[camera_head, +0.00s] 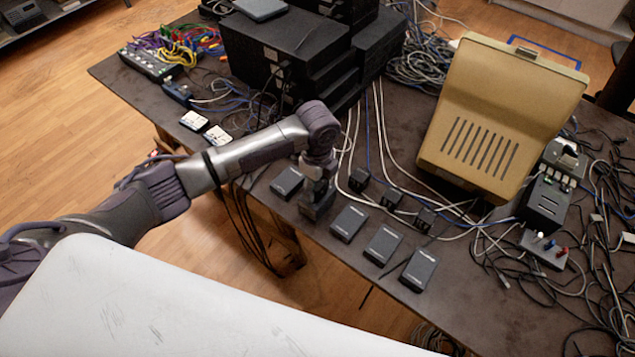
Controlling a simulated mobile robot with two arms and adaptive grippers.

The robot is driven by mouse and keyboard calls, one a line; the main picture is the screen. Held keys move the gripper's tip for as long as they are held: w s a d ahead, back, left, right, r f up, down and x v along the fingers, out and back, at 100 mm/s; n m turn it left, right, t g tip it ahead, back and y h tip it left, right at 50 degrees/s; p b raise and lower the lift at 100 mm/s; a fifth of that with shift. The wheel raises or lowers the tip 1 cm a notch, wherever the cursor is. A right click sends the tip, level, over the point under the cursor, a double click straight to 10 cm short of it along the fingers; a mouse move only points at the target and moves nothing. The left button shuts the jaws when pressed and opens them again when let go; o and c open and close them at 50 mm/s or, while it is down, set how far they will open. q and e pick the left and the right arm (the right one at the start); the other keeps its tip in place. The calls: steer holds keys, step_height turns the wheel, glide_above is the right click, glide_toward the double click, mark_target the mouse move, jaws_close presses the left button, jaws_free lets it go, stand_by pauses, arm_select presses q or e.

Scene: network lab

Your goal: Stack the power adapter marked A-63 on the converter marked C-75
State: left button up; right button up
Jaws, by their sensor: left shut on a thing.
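My left gripper (317,188) points down over the row of flat dark boxes near the table's front edge. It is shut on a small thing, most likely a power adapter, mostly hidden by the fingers. Right under it is a dark box (316,211), likely a converter; I cannot tell whether the held thing touches it. Similar boxes lie to its left (287,182) and right: one (349,222), another (383,244) and another (418,270). Small black cubes, likely power adapters, stand behind: one (359,179), another (391,198) and another (424,219). No markings are readable. My right gripper is not visible.
A large beige case (505,110) stands at the right, with small devices (547,203) and tangled cables beside it. Black stacked units (290,50) stand at the back. Loose cables run behind the cubes. The dark table (350,290) is bare along part of its front.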

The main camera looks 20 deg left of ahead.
arm_select(q)
steer(key=shift+f, duration=0.15)
steer(key=o, duration=1.3)
step_height(320, 180, up, 12)
steer(key=shift+r+b, duration=0.2)
steer(key=shift+b, duration=0.3)
